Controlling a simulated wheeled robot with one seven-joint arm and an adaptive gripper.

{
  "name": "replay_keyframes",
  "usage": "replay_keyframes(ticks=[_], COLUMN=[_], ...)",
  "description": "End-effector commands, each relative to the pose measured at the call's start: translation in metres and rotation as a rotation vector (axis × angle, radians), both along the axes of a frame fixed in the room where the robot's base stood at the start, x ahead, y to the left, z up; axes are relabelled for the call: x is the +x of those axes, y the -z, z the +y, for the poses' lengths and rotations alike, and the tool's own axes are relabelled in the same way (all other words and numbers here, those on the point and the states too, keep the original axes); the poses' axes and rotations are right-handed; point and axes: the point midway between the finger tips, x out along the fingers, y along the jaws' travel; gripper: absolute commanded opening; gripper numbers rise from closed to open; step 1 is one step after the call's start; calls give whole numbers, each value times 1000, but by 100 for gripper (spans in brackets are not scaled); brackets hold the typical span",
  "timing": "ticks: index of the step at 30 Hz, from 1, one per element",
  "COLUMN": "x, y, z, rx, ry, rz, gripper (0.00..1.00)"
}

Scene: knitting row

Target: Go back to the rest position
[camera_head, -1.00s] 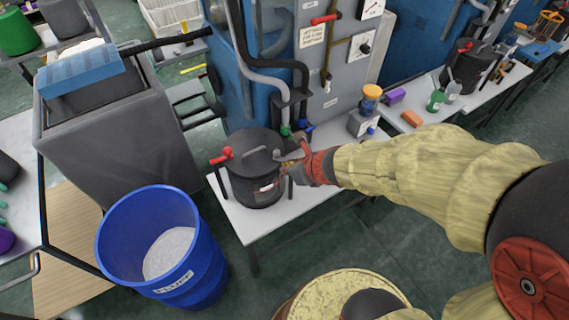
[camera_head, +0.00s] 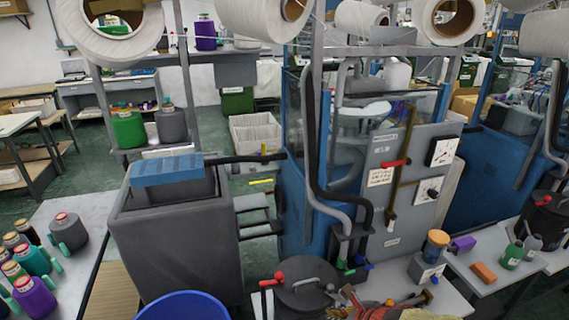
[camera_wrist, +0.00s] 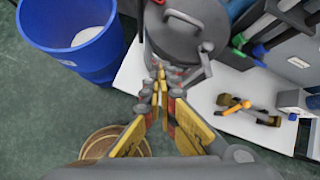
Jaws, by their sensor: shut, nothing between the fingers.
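My gripper (camera_wrist: 161,80) is shut and empty in the wrist view, its yellow and grey fingers together. It points toward a dark grey lidded pot (camera_wrist: 188,35) on a white table (camera_wrist: 205,95). I cannot tell whether the fingertips touch the pot. In the head view the same pot (camera_head: 305,288) stands at the bottom middle, with a red-handled valve at its left. Part of my gripper shows at the bottom edge right of the pot; most of my arm is out of that view.
A blue bin (camera_wrist: 85,40) stands left of the pot. A small black and tan item with an orange handle (camera_wrist: 240,108) lies on the table. A grey tank (camera_head: 178,235) and a machine with pipes and gauges (camera_head: 400,200) stand behind. A wooden round top (camera_wrist: 100,140) is below.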

Motion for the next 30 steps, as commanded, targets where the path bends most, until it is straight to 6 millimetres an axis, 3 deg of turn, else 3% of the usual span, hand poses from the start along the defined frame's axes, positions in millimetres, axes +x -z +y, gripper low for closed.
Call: replay_keyframes(ticks=[6, 10, 14, 18, 21, 24, 30], x=[-38, -68, -101, -129, -142, -148, -149], y=[-12, -31, -51, -77, -100, -127, -161], z=[29, 34, 21, -10, -35, -55, -57], rx=[-266, -467, -692, -944, -1111, -1267, -1408], ry=[-626, -1047, -1461, -1831, -2009, -2078, -2044], rz=[-130, -238, -319, -344, -320, -284, -318], gripper=[0, 0, 0, 0, 0, 0, 0])
